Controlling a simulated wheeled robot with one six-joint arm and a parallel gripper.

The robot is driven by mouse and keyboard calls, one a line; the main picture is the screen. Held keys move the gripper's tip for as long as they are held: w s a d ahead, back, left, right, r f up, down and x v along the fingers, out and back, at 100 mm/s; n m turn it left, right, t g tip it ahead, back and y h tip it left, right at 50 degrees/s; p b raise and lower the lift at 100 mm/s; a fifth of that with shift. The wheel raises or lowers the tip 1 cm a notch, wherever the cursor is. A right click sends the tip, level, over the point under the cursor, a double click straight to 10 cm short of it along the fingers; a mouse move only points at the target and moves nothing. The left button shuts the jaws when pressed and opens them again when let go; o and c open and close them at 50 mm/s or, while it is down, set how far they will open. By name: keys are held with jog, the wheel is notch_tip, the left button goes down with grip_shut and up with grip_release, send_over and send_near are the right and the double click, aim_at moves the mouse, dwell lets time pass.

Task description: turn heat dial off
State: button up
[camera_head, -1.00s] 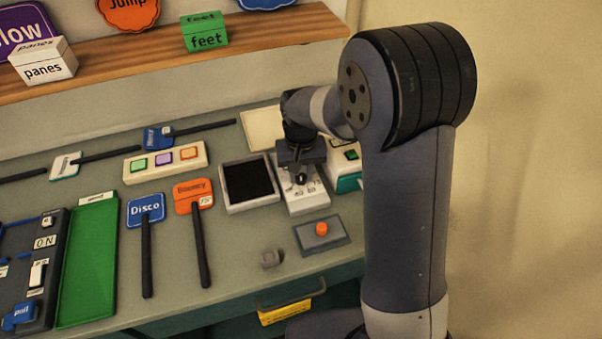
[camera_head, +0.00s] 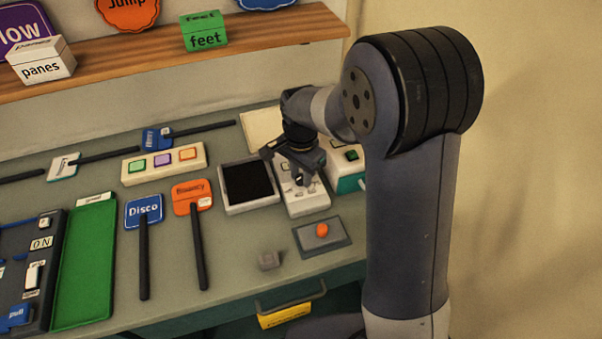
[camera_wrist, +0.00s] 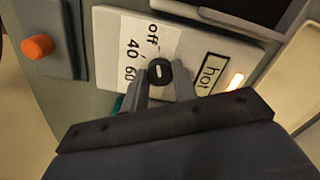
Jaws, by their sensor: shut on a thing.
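The heat dial is a small black round knob (camera_wrist: 159,72) on a white panel (camera_wrist: 112,21), with the labels "off", "40" and "60" beside it and a "hot" label with a lit strip at the other end. In the wrist view my gripper (camera_wrist: 160,84) has its fingers on both sides of the knob and is shut on it. The knob's pale mark points roughly across, between the fingers; which label it marks I cannot tell. In the head view my gripper (camera_head: 303,178) is over the white panel (camera_head: 312,205) and hides most of the dial.
A grey plate with an orange button (camera_head: 322,230) is just in front of the panel. A black-centred tray (camera_head: 226,205) stands to its left, and a white and green box (camera_head: 347,168) to its right.

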aim_at(301, 177)
jog(key=shift+m, duration=0.6)
jog(key=o, duration=1)
notch_tip(301, 177, up, 11)
jog(key=shift+b, duration=0.3)
jog(key=shift+f, duration=0.15)
